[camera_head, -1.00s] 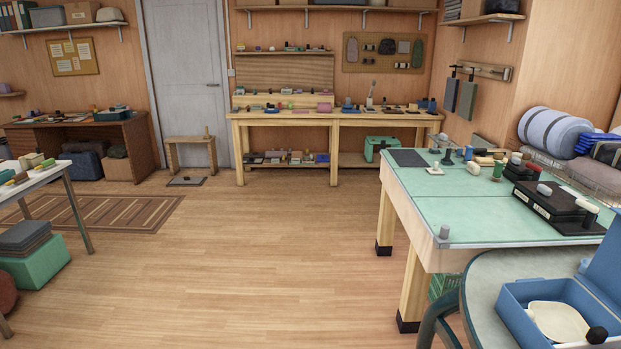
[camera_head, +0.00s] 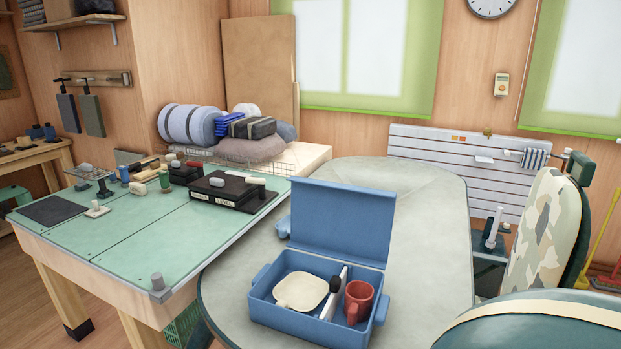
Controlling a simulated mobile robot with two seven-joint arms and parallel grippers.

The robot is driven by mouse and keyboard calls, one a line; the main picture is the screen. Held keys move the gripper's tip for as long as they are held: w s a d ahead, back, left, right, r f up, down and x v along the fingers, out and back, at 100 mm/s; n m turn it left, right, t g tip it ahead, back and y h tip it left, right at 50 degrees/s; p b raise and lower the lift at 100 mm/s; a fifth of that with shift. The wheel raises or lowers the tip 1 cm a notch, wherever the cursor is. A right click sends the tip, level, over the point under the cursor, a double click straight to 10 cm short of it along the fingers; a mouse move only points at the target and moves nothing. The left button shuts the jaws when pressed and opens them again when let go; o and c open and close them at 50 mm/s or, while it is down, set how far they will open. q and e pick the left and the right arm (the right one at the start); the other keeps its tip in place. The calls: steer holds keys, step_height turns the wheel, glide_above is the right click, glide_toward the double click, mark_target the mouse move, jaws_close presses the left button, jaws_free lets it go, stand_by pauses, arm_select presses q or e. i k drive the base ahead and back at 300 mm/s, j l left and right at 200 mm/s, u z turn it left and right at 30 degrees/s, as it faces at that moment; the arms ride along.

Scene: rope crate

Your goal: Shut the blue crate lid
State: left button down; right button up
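The blue crate (camera_head: 283,316) stands on the grey oval table, toward its near edge. Its blue lid (camera_head: 343,219) is open and stands up along the crate's back side, leaning slightly back. Inside the crate lie a cream dish (camera_head: 301,292) on the left and a red mug (camera_head: 358,301) on the right. Between them is a white divider or utensil with a dark part (camera_head: 334,292); I cannot tell exactly what it is. Neither of my grippers shows in the view.
The grey oval table (camera_head: 428,236) is clear around and behind the crate. A green-topped workbench (camera_head: 103,238) with tools and black blocks adjoins on the left. A camouflage-patterned chair (camera_head: 549,228) stands at the right, and a dark green rounded surface (camera_head: 540,322) fills the lower right corner.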

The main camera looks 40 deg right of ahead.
mark_target(348, 223)
steer(key=i+j+z, duration=0.1)
steer(key=z, duration=0.35)
steer(key=i+j+z, duration=0.25)
steer(key=z, duration=0.2)
steer(key=i+j+z, duration=0.2)
steer(key=z, duration=0.3)
